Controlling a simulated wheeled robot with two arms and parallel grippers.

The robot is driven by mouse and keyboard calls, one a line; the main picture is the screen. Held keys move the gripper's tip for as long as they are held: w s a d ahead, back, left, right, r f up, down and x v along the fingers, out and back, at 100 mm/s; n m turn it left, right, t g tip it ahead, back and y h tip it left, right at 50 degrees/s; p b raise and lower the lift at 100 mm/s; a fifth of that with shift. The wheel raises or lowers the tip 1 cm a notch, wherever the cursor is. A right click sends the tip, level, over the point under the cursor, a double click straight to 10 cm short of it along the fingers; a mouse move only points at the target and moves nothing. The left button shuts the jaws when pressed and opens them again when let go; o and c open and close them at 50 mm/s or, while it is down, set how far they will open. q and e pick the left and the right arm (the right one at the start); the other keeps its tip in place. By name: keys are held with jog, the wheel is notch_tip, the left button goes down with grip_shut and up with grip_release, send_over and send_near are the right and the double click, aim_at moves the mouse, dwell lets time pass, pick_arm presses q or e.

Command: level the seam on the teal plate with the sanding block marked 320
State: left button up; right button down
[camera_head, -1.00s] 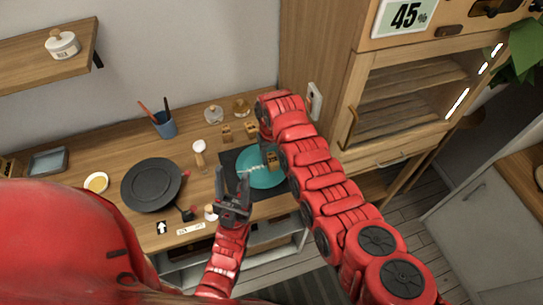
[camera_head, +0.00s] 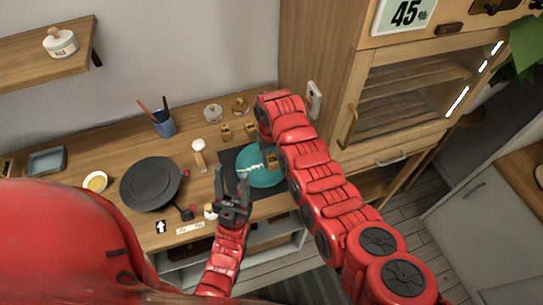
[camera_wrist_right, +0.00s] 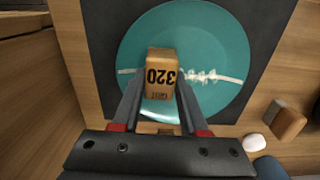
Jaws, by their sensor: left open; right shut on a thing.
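The teal plate (camera_head: 262,179) lies on a dark mat. It also shows in the right wrist view (camera_wrist_right: 215,42). A pale seam (camera_wrist_right: 203,77) crosses it, bumpy to the right of the block and thinner and smoother on the left. My right gripper (camera_wrist_right: 160,88) is shut on the wooden sanding block marked 320 (camera_wrist_right: 161,66), over the seam line. I cannot tell whether the block touches the plate; it hides the middle of the seam. In the head view the block (camera_head: 272,161) is partly hidden by my right arm. My left gripper (camera_head: 233,198) is open and empty, left of the plate.
Two other wooden blocks (camera_head: 225,133) (camera_head: 251,129) stand behind the plate, with jars (camera_head: 212,112) further back. A black round disc (camera_head: 150,184), a bowl of gold stuff (camera_head: 95,182) and a blue cup with brushes (camera_head: 164,125) stand to the left. A cabinet (camera_head: 400,100) rises at right.

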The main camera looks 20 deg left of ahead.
aim_at(252, 168)
jog(key=shift+w+a+f+b, duration=0.15)
jog(key=shift+a+f+b, duration=0.05)
jog(key=shift+a+b, duration=0.75)
jog(key=shift+b, duration=0.5)
jog(key=shift+r, duration=0.15)
jog(key=shift+s+a+r+p, duration=0.25)
jog(key=shift+s+p, duration=0.3)
jog(key=shift+p, duration=0.3)
jog(key=shift+s+a+f+p, duration=0.15)
jog(key=shift+s+a+p, duration=0.05)
jog(key=shift+s+p, duration=0.25)
jog(key=shift+a+f+b, duration=0.1)
jog(key=shift+f+b, duration=0.05)
jog(key=shift+b, duration=0.25)
jog(key=shift+w+a+f+b, duration=0.15)
jog(key=shift+a+b, duration=0.4)
jog(key=shift+b, duration=0.45)
jog(key=shift+a+b, duration=0.25)
jog(key=shift+b, duration=0.15)
jog(key=shift+s+a+r+p, duration=0.2)
jog(key=shift+s+r+p, duration=0.05)
jog(key=shift+s+p, duration=0.3)
jog(key=shift+s+a+p, duration=0.3)
jog(key=shift+s+p, duration=0.1)
jog(key=shift+s, duration=0.1)
